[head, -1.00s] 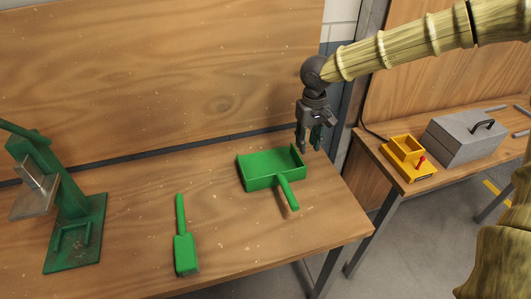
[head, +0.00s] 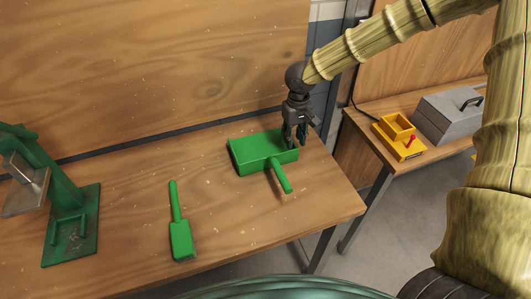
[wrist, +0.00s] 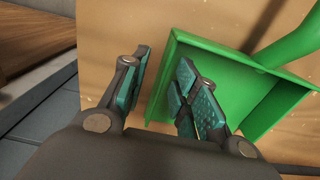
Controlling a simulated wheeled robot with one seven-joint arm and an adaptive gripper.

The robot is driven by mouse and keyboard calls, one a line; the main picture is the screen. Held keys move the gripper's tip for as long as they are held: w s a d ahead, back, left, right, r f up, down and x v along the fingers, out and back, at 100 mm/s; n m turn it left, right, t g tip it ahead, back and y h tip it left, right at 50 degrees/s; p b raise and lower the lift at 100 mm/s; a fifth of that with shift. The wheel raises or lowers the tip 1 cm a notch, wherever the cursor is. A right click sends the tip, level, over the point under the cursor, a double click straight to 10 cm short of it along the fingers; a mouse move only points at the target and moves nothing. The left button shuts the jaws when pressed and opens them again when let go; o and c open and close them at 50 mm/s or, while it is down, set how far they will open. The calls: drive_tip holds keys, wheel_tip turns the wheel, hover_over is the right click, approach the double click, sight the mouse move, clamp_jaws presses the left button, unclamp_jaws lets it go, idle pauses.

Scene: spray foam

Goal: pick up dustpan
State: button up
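The green dustpan (head: 262,143) lies on the wooden workbench, its handle (head: 280,176) pointing toward the front right. My gripper (head: 296,140) points down at the dustpan's right end. It is open and empty. In the wrist view, the dustpan (wrist: 245,75) fills the right side, and one side wall runs between the two fingers of my gripper (wrist: 160,85). One finger is outside that wall, the other over the pan's inside. I cannot tell whether either finger touches the wall.
A green brush (head: 180,232) lies on the workbench (head: 130,215) left of the dustpan. A green press-like tool (head: 70,220) stands at far left. A yellow box device (head: 398,135) and a grey toolbox (head: 447,117) sit on a second bench. A wooden panel (head: 150,70) rises behind.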

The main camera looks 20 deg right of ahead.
drive_tip(key=shift+s+a+f, duration=0.15)
drive_tip(key=shift+s+f, duration=0.1)
drive_tip(key=shift+f, duration=0.05)
drive_tip(key=shift+w+a+f, duration=0.1)
drive_tip(key=shift+w+f, duration=0.1)
drive_tip(key=shift+f, duration=0.45)
drive_tip(key=shift+w+f, duration=0.2)
drive_tip(key=shift+f, duration=0.4)
drive_tip(key=shift+s+r, duration=0.1)
drive_tip(key=shift+s, duration=0.1)
drive_tip(key=shift+c, duration=0.5)
drive_tip(key=shift+w, duration=0.1)
clamp_jaws()
